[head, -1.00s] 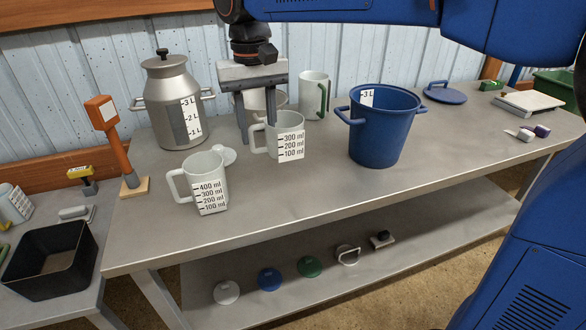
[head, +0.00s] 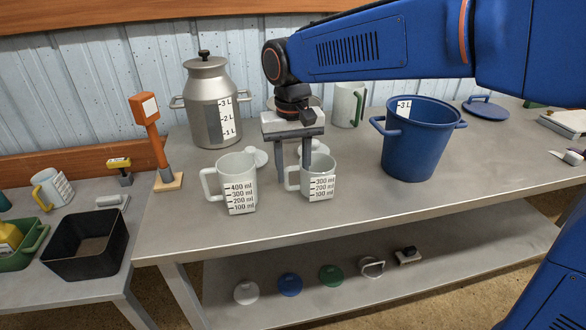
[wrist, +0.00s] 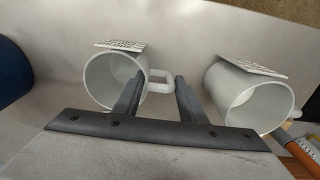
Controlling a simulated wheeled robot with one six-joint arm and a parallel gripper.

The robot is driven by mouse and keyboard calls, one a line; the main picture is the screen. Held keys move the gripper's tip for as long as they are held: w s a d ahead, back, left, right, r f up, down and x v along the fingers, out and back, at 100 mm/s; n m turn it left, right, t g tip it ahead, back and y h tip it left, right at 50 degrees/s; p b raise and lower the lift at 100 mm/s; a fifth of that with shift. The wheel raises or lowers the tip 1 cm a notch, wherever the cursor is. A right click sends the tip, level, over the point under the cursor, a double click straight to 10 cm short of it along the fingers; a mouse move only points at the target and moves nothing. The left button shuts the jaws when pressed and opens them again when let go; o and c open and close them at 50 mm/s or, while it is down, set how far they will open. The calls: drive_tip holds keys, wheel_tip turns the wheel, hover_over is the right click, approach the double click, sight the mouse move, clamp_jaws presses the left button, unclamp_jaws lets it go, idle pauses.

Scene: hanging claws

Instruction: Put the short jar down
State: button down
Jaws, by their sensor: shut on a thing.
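The short jar (head: 318,176) is a pale mug with a 300 ml scale label. It is upright in the head view, just right of the taller jar (head: 232,180), which has a 400 ml label. My gripper (head: 294,158) comes down from above at the short jar's handle side, shut on it. In the wrist view the fingers (wrist: 158,88) lie on either side of the handle, and the short jar (wrist: 105,82) shows its open mouth. The taller jar (wrist: 240,95) stands apart. I cannot tell for certain whether the short jar's base touches the table.
A blue pot (head: 418,145) stands to the right, a metal can (head: 212,108) behind left. The table (head: 330,222) is clear in front. Several lids lie on the lower shelf (head: 310,307).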

drive_tip(key=c, duration=1.1)
unclamp_jaws()
drive_tip(key=shift+f, duration=0.1)
wheel_tip(320, 180, up, 12)
drive_tip(key=s+d+f+t, duration=0.1)
drive_tip(key=s+d, duration=0.1)
drive_tip(key=d, duration=0.9)
drive_tip(key=s+d+f+m+t, duration=0.1)
drive_tip(key=s+d+f, duration=0.4)
drive_tip(key=d, duration=0.2)
drive_tip(key=s+d+f+m+t, duration=0.1)
drive_tip(key=s+d+f, duration=0.5)
drive_tip(key=d, duration=0.1)
drive_tip(key=s+d+f+m+t, duration=0.1)
drive_tip(key=s+d+f, duration=0.4)
drive_tip(key=s+d, duration=0.1)
drive_tip(key=shift+d+f+t, duration=0.25)
drive_tip(key=shift+d+t, duration=0.15)
drive_tip(key=shift+d, duration=0.5)
